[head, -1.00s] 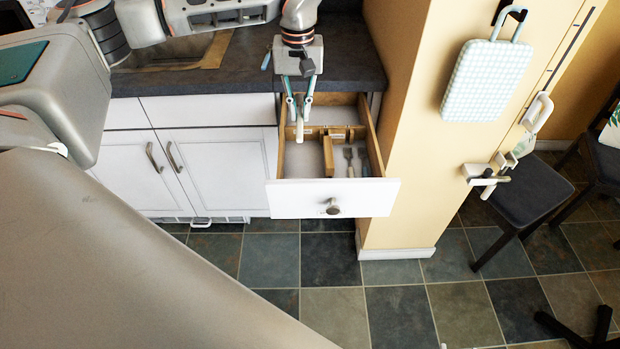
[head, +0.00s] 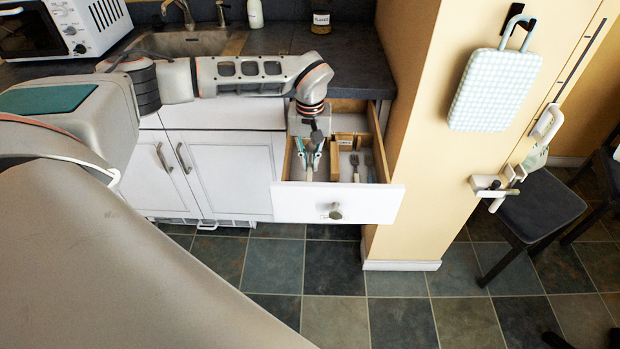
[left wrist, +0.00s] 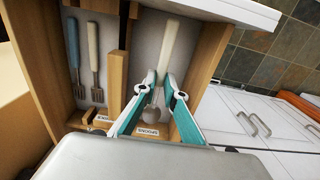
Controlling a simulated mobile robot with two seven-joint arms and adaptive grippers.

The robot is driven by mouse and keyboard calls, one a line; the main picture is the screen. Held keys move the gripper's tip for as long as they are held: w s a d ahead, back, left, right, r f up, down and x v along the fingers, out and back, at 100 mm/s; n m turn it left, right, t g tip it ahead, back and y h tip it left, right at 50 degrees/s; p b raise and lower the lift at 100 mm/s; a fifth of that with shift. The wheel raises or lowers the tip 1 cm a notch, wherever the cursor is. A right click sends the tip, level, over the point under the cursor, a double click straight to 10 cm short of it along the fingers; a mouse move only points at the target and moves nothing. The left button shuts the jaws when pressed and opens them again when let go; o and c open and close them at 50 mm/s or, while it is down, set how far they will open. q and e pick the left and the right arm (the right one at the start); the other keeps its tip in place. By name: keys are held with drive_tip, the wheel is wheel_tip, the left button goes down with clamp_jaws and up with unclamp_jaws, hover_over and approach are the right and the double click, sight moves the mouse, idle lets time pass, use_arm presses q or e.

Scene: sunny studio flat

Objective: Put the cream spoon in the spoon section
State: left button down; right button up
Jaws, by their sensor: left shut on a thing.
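The cream spoon (left wrist: 171,42) has a cream handle and a metal bowl. My left gripper (left wrist: 161,80) is shut on it near the neck, with the bowl towards the wrist camera. In the left wrist view the spoon lies lengthwise over the section labelled SPOONS (left wrist: 148,131), right of a wooden divider (left wrist: 118,84). I cannot tell whether it touches the bottom. In the head view my left gripper (head: 308,176) reaches down into the open drawer (head: 300,204), at its left part; the spoon is mostly hidden there. My right gripper is not in view.
A blue-handled fork (left wrist: 73,50) and a cream-handled fork (left wrist: 94,50) lie in the section left of the divider. The drawer's wooden side wall (left wrist: 207,58) is close to the gripper. A dark counter (head: 352,68) is behind, and a yellow wall (head: 408,150) stands right.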

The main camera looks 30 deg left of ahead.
sight(310, 166)
use_arm(q)
drive_tip(key=shift+f, duration=3.3)
drive_tip(key=shift+f, duration=0.2)
drive_tip(key=c, duration=2.1)
unclamp_jaws()
wheel_tip(310, 166, up, 12)
drive_tip(key=shift+r, duration=0.2)
